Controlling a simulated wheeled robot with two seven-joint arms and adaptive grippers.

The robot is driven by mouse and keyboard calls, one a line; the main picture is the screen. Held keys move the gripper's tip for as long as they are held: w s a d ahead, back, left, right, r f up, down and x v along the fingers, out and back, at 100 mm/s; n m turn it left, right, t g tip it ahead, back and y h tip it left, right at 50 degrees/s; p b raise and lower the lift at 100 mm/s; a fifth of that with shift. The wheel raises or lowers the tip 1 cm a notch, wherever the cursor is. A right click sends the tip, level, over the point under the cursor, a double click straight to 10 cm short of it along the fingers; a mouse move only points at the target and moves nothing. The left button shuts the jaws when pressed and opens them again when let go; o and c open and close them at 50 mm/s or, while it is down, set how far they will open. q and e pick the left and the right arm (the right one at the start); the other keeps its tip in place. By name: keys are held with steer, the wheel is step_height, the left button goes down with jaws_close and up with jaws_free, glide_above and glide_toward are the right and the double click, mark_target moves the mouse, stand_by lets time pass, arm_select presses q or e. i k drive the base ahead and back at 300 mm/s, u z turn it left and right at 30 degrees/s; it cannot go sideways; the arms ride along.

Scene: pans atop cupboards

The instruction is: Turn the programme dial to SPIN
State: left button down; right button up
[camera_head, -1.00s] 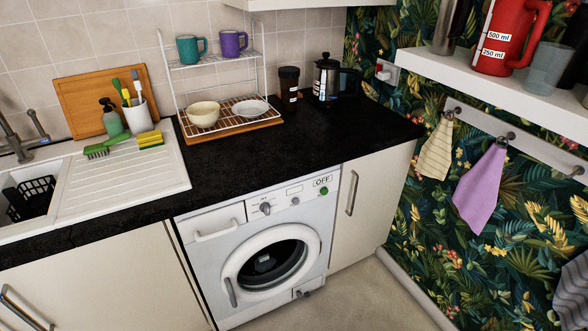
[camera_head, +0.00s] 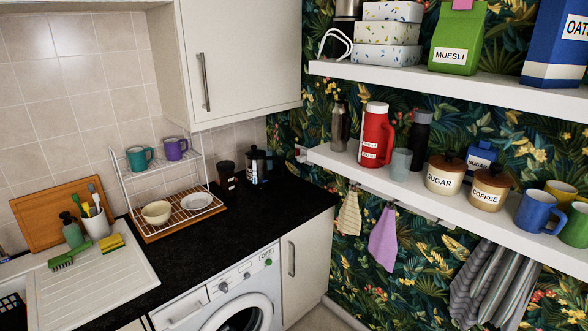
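The white washing machine (camera_head: 189,312) stands under the black worktop, its lower part cut off by the bottom of the picture. Its control panel (camera_head: 235,278) runs along the top front edge. The programme dial (camera_head: 223,285) is a small round knob on this panel, too small to read its setting. A label on the panel's right reads OFF (camera_head: 266,254). The round door (camera_head: 240,314) shows only its upper part. Neither of my grippers is in view.
The worktop (camera_head: 185,255) is clear in front of the dish rack (camera_head: 180,226). A coffee cup (camera_head: 226,177) and a cafetiere (camera_head: 258,167) stand at the back. A loaded shelf (camera_head: 420,185) juts out on the right. A cupboard door (camera_head: 303,255) adjoins the machine.

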mark_target(223, 285)
steer(key=u, duration=0.45)
steer(key=k, duration=0.55)
steer(key=u, duration=1.1)
steer(key=i, duration=0.95)
steer(key=z, duration=0.6)
